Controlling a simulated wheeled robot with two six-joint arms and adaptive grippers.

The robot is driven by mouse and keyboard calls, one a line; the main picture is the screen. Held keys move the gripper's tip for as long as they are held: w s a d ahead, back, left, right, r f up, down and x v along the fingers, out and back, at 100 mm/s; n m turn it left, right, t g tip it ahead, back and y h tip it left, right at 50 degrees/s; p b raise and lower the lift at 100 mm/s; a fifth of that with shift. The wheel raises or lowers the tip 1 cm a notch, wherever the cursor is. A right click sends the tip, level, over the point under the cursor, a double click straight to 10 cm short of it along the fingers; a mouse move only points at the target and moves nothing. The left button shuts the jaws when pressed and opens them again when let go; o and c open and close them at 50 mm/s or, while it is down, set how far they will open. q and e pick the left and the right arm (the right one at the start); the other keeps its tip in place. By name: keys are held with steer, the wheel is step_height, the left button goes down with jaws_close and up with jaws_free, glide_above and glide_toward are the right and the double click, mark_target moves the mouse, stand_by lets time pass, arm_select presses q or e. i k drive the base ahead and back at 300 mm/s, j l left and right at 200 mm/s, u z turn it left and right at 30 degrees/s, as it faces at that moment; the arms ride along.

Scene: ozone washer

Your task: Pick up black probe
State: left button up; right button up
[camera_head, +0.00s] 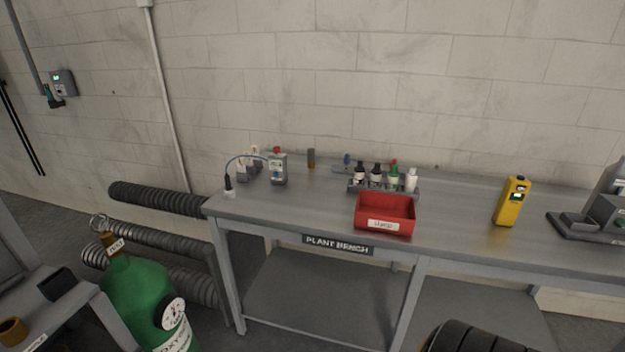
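The black probe (228,182) stands upright at the left end of the grey bench (270,207), its lower end in a small white holder (230,194). A blue cable (243,157) arches from its top to a grey handheld meter (278,170) with a red top, standing just to the right. Neither of my grippers shows in this view, so their state cannot be seen.
A red bin (385,214) sits at the bench's front edge, with a rack of small bottles (376,174) behind it. A yellow device (511,202) stands to the right. A green cylinder (140,297) stands on the floor at left. The bench front between probe and bin is clear.

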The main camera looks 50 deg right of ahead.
mark_target(227, 177)
steer(key=z, duration=0.85)
steer(key=i+l, duration=0.45)
steer(key=l, duration=0.2)
steer(key=i+l+u, duration=0.25)
steer(key=l+u, duration=0.25)
steer(key=i+l+u, duration=0.15)
steer(key=l+u, duration=0.15)
